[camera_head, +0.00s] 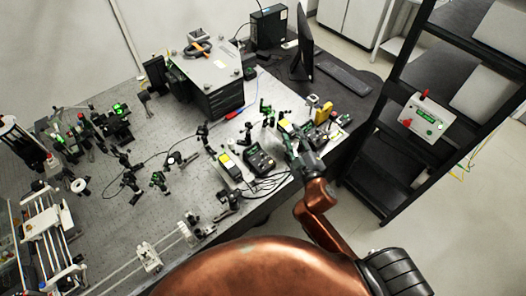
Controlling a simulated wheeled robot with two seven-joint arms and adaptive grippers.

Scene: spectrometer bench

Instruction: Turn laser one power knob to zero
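Several small dark controller boxes sit near the right edge of the optical table. One black box (260,161) has a small green-lit display, and a box with a yellow label (228,166) sits left of it. I cannot make out the laser one power knob, nor which box is laser one. My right gripper (299,150) reaches in from the lower right, over or beside the boxes at the table's right edge. Its fingers are dark and blend with the devices, so I cannot tell if it touches one or is open. My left gripper is out of view.
A large grey-topped box (211,72) stands at the table's back. A monitor (303,52) and keyboard (346,80) are behind the devices. A black rack (392,135) with a white control box (427,122) stands at right. Optics mounts crowd the table's left; cables lie near the controllers.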

